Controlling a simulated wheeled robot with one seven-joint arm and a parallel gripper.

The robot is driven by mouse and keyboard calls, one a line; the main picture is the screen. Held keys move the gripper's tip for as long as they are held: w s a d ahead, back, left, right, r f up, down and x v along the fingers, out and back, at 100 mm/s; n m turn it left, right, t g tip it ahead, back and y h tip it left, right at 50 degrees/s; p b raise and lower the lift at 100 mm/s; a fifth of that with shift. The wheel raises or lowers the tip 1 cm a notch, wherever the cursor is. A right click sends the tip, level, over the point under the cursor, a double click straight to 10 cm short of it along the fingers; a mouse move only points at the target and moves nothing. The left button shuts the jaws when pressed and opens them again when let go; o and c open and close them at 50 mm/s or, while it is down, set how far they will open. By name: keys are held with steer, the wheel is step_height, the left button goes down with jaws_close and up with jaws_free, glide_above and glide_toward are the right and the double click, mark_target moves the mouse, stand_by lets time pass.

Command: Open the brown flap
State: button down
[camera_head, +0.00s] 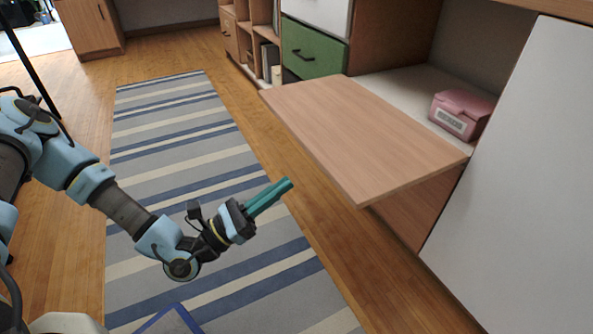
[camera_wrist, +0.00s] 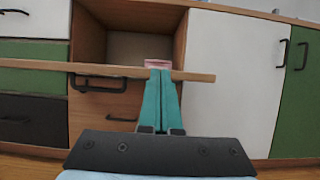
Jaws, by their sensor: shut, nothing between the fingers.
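The brown flap (camera_head: 365,135) is a wooden panel that stands out roughly level from the cabinet, so the compartment behind it is exposed. In the wrist view the flap (camera_wrist: 235,77) shows edge-on, with a dark handle (camera_wrist: 85,86) hanging under its left part. My gripper (camera_head: 288,184) has teal fingers that are shut with nothing between them. It is in front of the flap, to its left in the head view and apart from it. In the wrist view my gripper (camera_wrist: 160,74) points toward the flap's edge.
A pink box (camera_head: 462,112) sits inside the open compartment. A white door (camera_head: 525,170) is to the right, and a green drawer (camera_head: 312,52) is to the left. A striped rug (camera_head: 185,140) covers the floor beneath my arm. Bare floor lies between rug and cabinet.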

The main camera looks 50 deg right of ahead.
steer(key=shift+w+a+f, duration=0.2)
steer(key=shift+a+f, duration=0.15)
steer(key=shift+a, duration=0.25)
